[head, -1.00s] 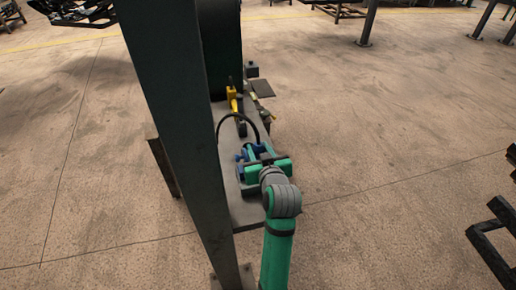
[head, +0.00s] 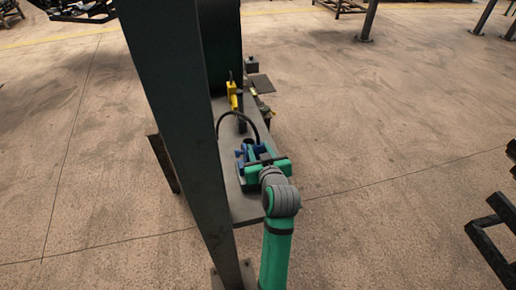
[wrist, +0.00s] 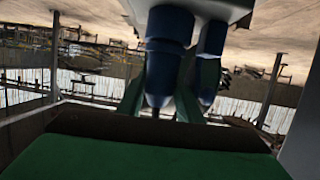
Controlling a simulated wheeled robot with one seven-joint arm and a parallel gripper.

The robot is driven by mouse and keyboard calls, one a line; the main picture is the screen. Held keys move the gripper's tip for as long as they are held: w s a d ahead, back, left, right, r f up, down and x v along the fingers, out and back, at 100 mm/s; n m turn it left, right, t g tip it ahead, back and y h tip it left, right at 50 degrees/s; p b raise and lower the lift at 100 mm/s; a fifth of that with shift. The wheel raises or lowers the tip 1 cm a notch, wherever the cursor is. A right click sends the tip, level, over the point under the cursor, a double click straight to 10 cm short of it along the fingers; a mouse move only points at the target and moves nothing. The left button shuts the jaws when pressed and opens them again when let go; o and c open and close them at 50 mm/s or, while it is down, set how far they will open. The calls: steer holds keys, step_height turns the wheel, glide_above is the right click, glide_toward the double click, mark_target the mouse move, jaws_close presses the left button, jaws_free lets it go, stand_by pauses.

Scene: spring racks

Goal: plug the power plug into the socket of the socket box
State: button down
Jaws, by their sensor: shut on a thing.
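My gripper (head: 262,160) is low over the right side of the narrow table, at the end of my green arm. In the wrist view, green fingers stand around a blue tapered body (wrist: 168,55), which I take to be the power plug, and the gripper is shut on it. A second blue tapered piece (wrist: 211,60) is beside it; what it belongs to is unclear. In the head view, blue parts (head: 240,153) show at the gripper's left, and a black cable (head: 238,114) arches there. I cannot make out the socket box or its socket, or whether the plug is seated.
A thick dark post (head: 175,120) stands in front of the table (head: 245,208) and hides part of it. Behind the gripper are a yellow tool (head: 232,95), a dark upright piece (head: 240,112) and a flat dark plate (head: 262,83).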

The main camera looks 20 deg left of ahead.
steer(key=shift+f, duration=0.15)
steer(key=c, duration=1.2)
jaws_free()
steer(key=v, duration=1.1)
